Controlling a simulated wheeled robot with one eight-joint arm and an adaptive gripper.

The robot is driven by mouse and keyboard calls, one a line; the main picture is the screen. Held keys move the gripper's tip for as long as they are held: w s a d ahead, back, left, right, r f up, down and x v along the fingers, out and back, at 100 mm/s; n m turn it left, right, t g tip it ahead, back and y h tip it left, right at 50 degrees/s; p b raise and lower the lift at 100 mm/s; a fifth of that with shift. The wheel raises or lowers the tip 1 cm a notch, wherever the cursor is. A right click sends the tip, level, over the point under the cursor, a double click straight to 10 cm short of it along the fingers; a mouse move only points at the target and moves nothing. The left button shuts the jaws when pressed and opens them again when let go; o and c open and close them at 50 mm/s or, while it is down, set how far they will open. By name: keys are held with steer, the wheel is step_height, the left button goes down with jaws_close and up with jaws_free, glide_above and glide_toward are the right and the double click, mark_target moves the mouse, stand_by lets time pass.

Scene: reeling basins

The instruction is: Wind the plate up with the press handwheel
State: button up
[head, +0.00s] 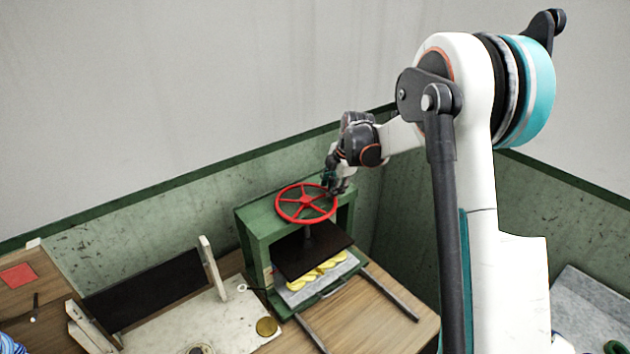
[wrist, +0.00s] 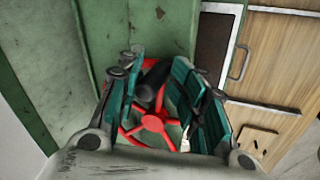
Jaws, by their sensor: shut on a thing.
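The red press handwheel (head: 306,203) with several spokes lies flat on top of the green press frame (head: 255,222). It also shows in the wrist view (wrist: 153,124). My gripper (head: 333,184) is at the wheel's far right rim, reaching down from above. In the wrist view its teal fingers (wrist: 160,85) stand on either side of a dark grip (wrist: 154,78) on the wheel and are shut on it. The contact is partly hidden. The dark plate (head: 314,252) hangs in the press below the wheel, just above yellow skeins (head: 318,272) on a pale tray.
Two rails (head: 390,291) run out from the press over the wooden table (head: 380,325). Left stands a pale board with uprights (head: 210,268) and a small brass disc (head: 267,326). Green-based walls stand close behind and right of the press.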

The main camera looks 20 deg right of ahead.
mark_target(315, 184)
steer(key=w+n, duration=0.1)
steer(key=n, duration=0.1)
steer(key=w+a+n+b, duration=0.1)
steer(key=n, duration=0.1)
steer(key=w+n, duration=0.1)
steer(key=w, duration=0.1)
steer(key=shift+a+f+n, duration=0.15)
steer(key=shift+a+n, duration=0.15)
steer(key=shift+n, duration=0.1)
steer(key=n, duration=0.1)
steer(key=w+a+n+b, duration=0.1)
steer(key=shift+w+a+n, duration=0.25)
steer(key=shift+n, duration=0.15)
steer(key=shift+w+a+r+n, duration=0.2)
steer(key=shift+a+r+n, duration=0.1)
steer(key=shift+n, duration=0.3)
steer(key=shift+a+r, duration=0.1)
